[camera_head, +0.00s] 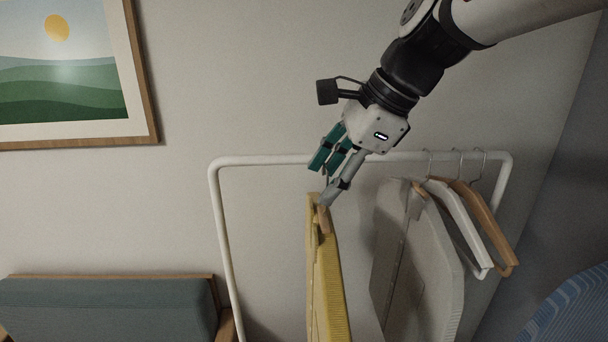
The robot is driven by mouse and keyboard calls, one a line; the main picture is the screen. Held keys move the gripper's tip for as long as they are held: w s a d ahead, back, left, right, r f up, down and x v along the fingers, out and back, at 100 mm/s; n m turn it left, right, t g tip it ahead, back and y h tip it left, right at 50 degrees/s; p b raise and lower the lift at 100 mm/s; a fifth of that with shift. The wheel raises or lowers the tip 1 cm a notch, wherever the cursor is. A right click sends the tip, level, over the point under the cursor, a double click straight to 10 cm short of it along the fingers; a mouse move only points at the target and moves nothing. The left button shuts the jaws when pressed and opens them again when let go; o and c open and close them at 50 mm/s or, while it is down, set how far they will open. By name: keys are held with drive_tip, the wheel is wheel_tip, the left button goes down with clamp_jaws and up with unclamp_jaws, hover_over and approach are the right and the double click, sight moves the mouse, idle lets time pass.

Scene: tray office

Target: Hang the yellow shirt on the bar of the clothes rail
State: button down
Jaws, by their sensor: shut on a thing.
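My gripper (326,186) is in front of the clothes rail, with its fingers pointing down and left. The white clothes rail (275,160) has a top bar that passes behind my gripper. The shirt's top is lower in the picture than the bar. I cannot make out the hanger's hook.
On the right of the bar hang a grey garment (430,265), a white hanger (463,230) and a wooden hanger (487,222). The bar's left half is bare. A framed picture (148,75) hangs at upper left, above a grey-green sofa (110,308). Blue striped cloth (570,310) is at lower right.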

drive_tip(key=shift+w, duration=3.95)
drive_tip(key=shift+w+b, duration=2.55)
drive_tip(key=shift+w, duration=0.75)
drive_tip(key=shift+s+f, duration=0.1)
drive_tip(key=shift+f, duration=1.25)
